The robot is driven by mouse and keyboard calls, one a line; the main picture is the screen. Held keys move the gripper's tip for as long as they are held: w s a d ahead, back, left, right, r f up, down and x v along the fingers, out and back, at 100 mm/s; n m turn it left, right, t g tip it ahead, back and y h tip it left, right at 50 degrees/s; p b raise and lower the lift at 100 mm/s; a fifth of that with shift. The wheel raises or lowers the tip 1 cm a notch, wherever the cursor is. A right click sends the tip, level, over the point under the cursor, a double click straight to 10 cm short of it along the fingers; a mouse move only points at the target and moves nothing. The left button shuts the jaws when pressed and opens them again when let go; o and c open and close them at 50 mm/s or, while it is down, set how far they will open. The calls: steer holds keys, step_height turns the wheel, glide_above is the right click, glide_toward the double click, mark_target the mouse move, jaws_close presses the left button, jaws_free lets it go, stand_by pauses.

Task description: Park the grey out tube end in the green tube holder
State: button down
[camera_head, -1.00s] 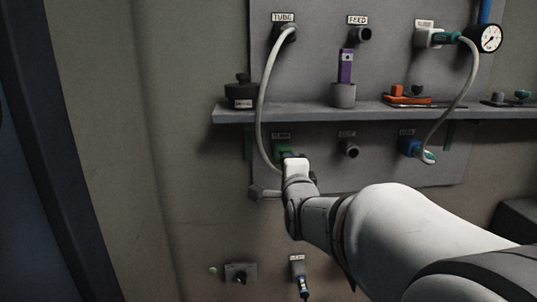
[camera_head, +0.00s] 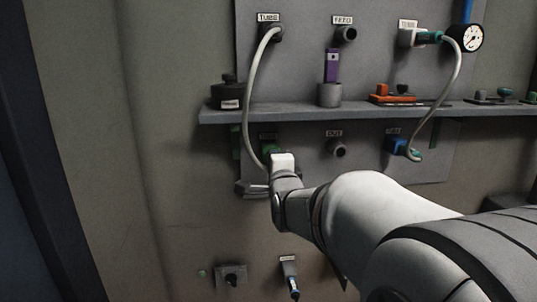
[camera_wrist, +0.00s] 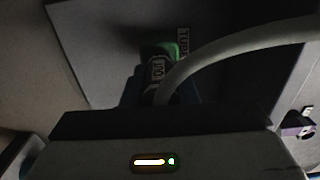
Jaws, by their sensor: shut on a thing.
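The grey tube (camera_head: 248,95) runs from the upper port labelled TUBE down to my gripper (camera_head: 272,160). In the wrist view the tube (camera_wrist: 235,42) curves in from the right to an end piece labelled OUT (camera_wrist: 156,70). My gripper (camera_wrist: 158,96) is shut on this end. The green tube holder (camera_head: 269,148) is on the lower left of the panel, under a label, partly hidden by my gripper. In the wrist view the green holder (camera_wrist: 163,47) is directly beyond the tube end, touching or overlapping it. I cannot tell how far the end is seated.
A shelf (camera_head: 440,109) crosses above my gripper, with a dark pot (camera_head: 227,97) and a purple item in a grey cup (camera_head: 329,95). The OUT port (camera_head: 336,149) and a blue holder (camera_head: 395,146) are to the right. A switch (camera_head: 232,277) is below.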

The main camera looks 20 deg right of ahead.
steer(key=shift+w+d, duration=0.1)
steer(key=shift+w, duration=0.35)
steer(key=c, duration=1.1)
jaws_free()
steer(key=shift+o, duration=0.2)
steer(key=shift+s, duration=0.15)
